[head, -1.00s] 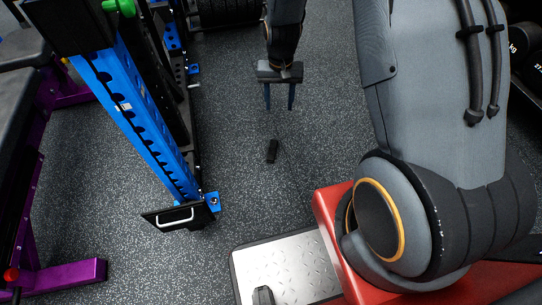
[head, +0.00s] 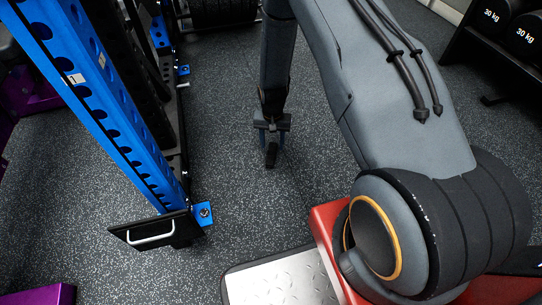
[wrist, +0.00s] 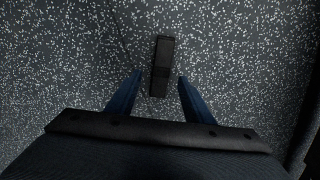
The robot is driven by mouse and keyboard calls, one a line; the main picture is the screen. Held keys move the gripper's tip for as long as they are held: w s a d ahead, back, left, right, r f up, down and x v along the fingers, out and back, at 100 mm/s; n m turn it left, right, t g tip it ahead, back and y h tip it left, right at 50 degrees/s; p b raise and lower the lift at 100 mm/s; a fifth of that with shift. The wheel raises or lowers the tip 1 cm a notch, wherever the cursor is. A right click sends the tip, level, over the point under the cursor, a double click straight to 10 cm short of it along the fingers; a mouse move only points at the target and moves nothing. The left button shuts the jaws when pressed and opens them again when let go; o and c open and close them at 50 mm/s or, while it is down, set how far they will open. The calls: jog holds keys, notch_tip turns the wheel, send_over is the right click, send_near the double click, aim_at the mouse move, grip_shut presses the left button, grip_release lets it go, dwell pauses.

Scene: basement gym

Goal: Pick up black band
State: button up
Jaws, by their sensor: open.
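The black band (wrist: 161,66) is a small, dark, oblong piece lying on the speckled grey floor. In the wrist view it lies upright in the picture, with its near end between the fingertips and its far part beyond them. My gripper (wrist: 154,83) is open, with one blue finger on each side of the band and a gap on both sides. In the head view my gripper (head: 270,155) points down at the floor, and the band there is hard to tell apart from the dark fingers.
A blue rack upright (head: 105,105) with a black foot plate (head: 157,230) stands to the left of my gripper. Black dumbbells (head: 520,33) sit on a rack at the upper right. The floor around the gripper is clear.

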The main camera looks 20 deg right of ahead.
aim_at(272, 153)
jog(key=shift+w+a+f+b, duration=0.1)
jog(key=shift+f+b, duration=0.8)
jog(key=shift+f, duration=0.4)
jog(key=shift+w+f+b, duration=0.1)
jog(key=shift+f+b, duration=0.8)
jog(key=shift+f, duration=0.4)
jog(key=shift+r, duration=0.1)
jog(key=c, duration=1.1)
jog(key=shift+c, duration=0.2)
